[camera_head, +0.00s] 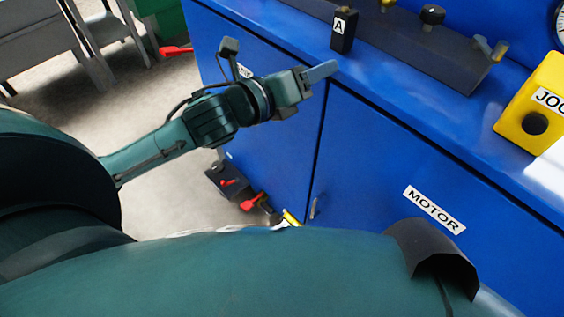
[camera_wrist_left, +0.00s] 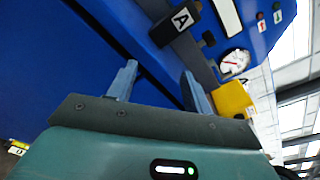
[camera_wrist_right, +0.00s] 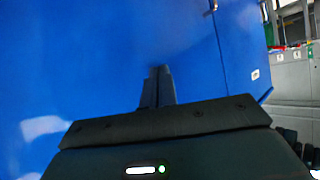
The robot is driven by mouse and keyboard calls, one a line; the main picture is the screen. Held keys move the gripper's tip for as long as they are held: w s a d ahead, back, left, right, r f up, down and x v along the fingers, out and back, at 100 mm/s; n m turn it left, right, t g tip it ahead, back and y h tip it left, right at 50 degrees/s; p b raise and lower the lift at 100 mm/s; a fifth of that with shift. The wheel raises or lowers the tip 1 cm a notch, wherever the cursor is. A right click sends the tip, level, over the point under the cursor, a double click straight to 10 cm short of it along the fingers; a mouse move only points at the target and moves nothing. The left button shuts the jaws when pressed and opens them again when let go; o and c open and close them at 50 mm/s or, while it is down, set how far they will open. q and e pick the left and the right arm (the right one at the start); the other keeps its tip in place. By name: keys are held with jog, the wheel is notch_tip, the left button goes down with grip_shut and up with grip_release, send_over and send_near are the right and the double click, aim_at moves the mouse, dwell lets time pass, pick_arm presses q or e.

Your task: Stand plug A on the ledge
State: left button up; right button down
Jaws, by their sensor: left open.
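Plug A (camera_head: 344,41) is a black block with a white "A" label. It is upright at the front of the dark bar on the blue machine's top; I cannot tell whether it sits in the bar or on the ledge (camera_head: 375,88) before it. The plug also shows in the left wrist view (camera_wrist_left: 163,33), ahead of the fingers. My left gripper (camera_head: 322,74) is open and empty, a little below and left of the plug in the head view, in front of the cabinet. My right gripper (camera_wrist_right: 157,72) has its fingers together with nothing seen between them, facing a blue panel.
The dark bar (camera_head: 420,62) carries a black knob (camera_head: 432,14) and brass-coloured parts. A yellow JOG box (camera_head: 535,110) stands to the right. A MOTOR label (camera_head: 434,209) marks the cabinet door. Red-handled tools (camera_head: 250,201) lie low beside the cabinet. A gauge (camera_wrist_left: 234,63) is behind.

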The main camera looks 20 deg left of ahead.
pick_arm(q)
jog(key=s+f+n+g+y, duration=0.1)
jog(key=s+f+n, duration=0.4)
jog(key=f+n, duration=0.3)
jog(key=s+d+f+n+g+y, duration=0.1)
jog(key=s+f+n+g, duration=0.1)
jog(key=s+f+n, duration=0.3)
jog(key=s+f+n+g, duration=0.1)
jog(key=s+f+n, duration=0.4)
jog(key=f+n, duration=0.8)
jog(key=n, duration=0.4)
jog(key=shift+s+d+y, duration=0.3)
jog(key=shift+y, duration=0.1)
jog(key=shift+f, duration=0.1)
jog(key=p, duration=0.2)
jog(key=a+r+g+p, duration=0.1)
jog(key=p, duration=0.1)
jog(key=shift+s+a+y, duration=0.2)
jog(key=shift+s+y, duration=0.05)
jog(key=shift+y, duration=0.15)
pick_arm(e)
jog(key=shift+s+d+r+h, duration=0.15)
jog(key=shift+d+r+h, duration=0.35)
jog(key=shift+d, duration=0.25)
jog(key=shift+s+g, duration=0.25)
jog(key=shift+g, duration=0.15)
jog(key=shift+w+r, duration=0.1)
jog(key=shift+w, duration=0.2)
